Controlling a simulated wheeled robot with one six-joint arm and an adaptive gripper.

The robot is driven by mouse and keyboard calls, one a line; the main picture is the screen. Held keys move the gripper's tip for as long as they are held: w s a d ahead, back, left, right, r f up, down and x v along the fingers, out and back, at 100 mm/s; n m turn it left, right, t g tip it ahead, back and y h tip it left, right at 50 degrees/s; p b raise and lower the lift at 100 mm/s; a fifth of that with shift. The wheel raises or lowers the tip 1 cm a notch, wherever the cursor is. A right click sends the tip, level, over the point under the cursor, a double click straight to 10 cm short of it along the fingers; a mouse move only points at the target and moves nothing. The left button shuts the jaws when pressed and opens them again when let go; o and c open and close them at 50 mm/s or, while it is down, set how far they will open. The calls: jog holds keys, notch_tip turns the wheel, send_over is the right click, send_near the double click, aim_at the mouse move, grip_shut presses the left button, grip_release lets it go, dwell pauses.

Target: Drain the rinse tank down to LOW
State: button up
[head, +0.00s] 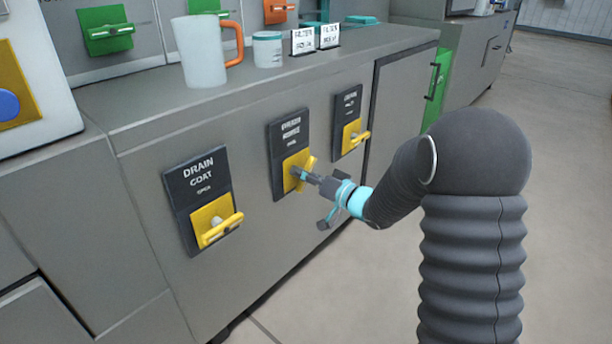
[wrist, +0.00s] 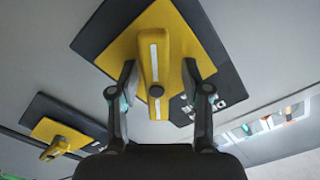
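Three yellow drain valves sit on black plates on the grey cabinet front. The near one (head: 216,222) reads "DRAIN COAT". The middle valve (head: 292,168) has a label that is hard to read, perhaps "RINSE". The far valve (head: 354,136) has a blurred label. My gripper (head: 304,176) is at the middle valve. In the wrist view my gripper (wrist: 158,84) is open, with one finger on each side of the middle valve's yellow handle (wrist: 154,52). A gap shows at the left finger; the right finger is close to the handle, contact unclear. No tank level is readable.
On the cabinet top (head: 150,110) stand a mug with an orange handle (head: 203,55), a small jar (head: 267,50) and two "FILTER" cards (head: 303,42). Open floor (head: 560,200) lies to the right.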

jog(key=shift+d, duration=0.2)
jog(key=v, duration=1.2)
jog(key=shift+a, duration=0.1)
jog(key=shift+c, duration=0.6)
dwell(5.9)
